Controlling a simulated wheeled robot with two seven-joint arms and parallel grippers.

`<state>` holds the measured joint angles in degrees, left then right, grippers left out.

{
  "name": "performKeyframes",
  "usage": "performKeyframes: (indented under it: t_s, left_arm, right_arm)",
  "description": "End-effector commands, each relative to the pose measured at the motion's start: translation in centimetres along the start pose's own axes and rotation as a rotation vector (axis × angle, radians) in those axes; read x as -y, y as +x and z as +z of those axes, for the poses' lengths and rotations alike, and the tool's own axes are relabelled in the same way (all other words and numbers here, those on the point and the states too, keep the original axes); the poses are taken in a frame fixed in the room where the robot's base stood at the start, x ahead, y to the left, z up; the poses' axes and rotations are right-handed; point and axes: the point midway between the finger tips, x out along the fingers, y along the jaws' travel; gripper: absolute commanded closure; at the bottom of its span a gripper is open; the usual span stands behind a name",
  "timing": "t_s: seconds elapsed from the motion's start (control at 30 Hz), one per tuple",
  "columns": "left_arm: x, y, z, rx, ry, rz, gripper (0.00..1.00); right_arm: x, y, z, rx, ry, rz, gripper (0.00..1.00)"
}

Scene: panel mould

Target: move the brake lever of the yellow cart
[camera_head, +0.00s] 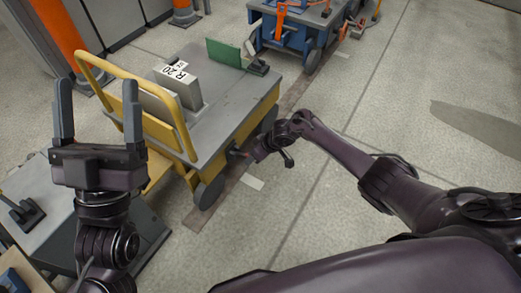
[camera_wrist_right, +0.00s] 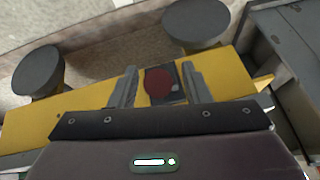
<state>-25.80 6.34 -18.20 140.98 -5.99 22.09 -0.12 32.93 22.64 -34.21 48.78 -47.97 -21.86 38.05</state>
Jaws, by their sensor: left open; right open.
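The yellow cart (camera_head: 235,135) has a grey top and a yellow push handle. There, a red round knob on a dark plate (camera_wrist_right: 158,84), which looks like the brake lever, lies between the open fingers of my right gripper (camera_wrist_right: 160,85). I cannot tell whether the fingers touch it. In the head view my right gripper (camera_head: 240,155) is at the cart's near side and hides the lever.
A grey box with a label (camera_head: 178,85) and a green panel (camera_head: 228,53) stand on the cart top. A blue cart (camera_head: 285,35) stands behind it, with orange items on top. A grey cart or bench (camera_head: 45,205) is at the lower left. Floor at right is clear.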

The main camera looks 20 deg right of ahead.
Motion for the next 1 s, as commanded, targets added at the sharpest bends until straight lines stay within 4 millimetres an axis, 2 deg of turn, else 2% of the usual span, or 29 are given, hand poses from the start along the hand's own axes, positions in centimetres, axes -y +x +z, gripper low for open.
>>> performKeyframes:
  t_s: [0.27, 0.47, 0.7, 1.0]
  left_arm:
    - [-0.1, -1.8, 6.1, 0.312, -0.012, -0.007, 0.26]
    - [-0.4, -4.4, 10.3, 0.546, -0.023, -0.009, 0.26]
    - [-0.8, -8.7, 14.5, 0.822, -0.038, -0.008, 0.26]
    - [-1.6, -15.2, 18.1, 1.154, -0.058, -0.002, 0.26]
  right_arm:
    - [0.0, -1.7, 0.0, 0.001, -0.001, 0.000, 0.57]
    - [0.0, -2.9, -0.1, -0.001, 0.000, 0.001, 0.57]
    - [0.1, -4.2, -0.1, 0.001, -0.001, -0.001, 0.57]
    - [0.0, -6.0, -0.1, 0.000, 0.000, 0.001, 0.57]
